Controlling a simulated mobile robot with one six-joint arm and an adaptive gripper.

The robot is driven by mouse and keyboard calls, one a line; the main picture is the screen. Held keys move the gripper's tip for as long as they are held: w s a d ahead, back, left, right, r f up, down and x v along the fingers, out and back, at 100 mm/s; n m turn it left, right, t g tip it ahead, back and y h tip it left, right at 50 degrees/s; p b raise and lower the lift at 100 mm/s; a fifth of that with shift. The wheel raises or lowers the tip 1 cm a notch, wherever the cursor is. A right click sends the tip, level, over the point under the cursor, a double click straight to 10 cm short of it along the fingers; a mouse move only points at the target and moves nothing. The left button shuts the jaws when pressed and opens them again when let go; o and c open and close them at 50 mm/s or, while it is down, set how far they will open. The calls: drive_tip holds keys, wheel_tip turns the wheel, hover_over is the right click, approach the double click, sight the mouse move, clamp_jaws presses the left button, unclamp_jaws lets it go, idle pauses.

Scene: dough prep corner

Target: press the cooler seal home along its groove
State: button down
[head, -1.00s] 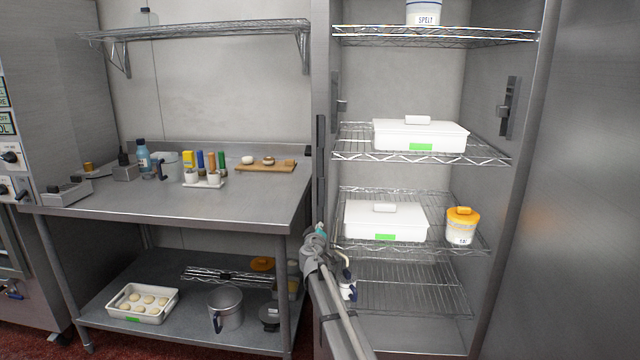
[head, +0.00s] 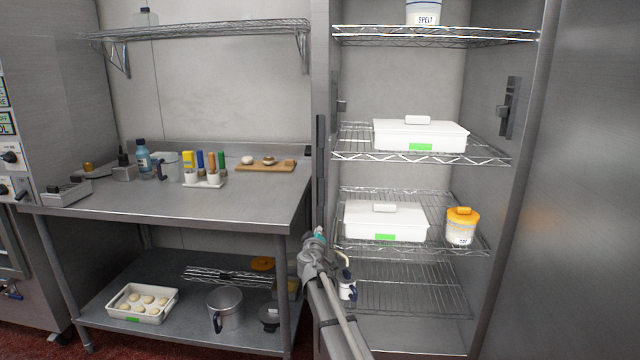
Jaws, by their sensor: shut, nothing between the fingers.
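The open cooler (head: 400,90) fills the right half of the head view. A dark upright strip, which looks like the seal (head: 321,150), runs along the cooler's left front post. Its lower part is hidden behind my arm, and I cannot tell how it sits in its groove. My gripper (head: 319,234) is shut and empty, at the left post near the lower end of the visible strip. Its fingertips are small here, and I cannot tell whether they touch the strip.
Wire shelves in the cooler hold two white lidded boxes (head: 420,135) (head: 385,222), an orange-lidded jar (head: 461,227) and a spelt container (head: 423,12). A steel table (head: 160,205) with bottles and a wooden board (head: 265,166) stands close on the left.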

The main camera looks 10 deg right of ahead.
drive_tip(key=p, duration=1.2)
approach(320, 194)
drive_tip(key=x, duration=0.5)
drive_tip(key=shift+b, duration=0.3)
drive_tip(key=shift+x, duration=1.6)
idle(0.4)
drive_tip(key=shift+s, duration=0.15)
drive_tip(key=shift+v, duration=1.4)
drive_tip(key=shift+r, duration=0.15)
wheel_tip(320, 194, up, 11)
drive_tip(key=p, duration=1.1)
drive_tip(key=shift+s+r, duration=0.1)
drive_tip(key=shift+w, duration=0.35)
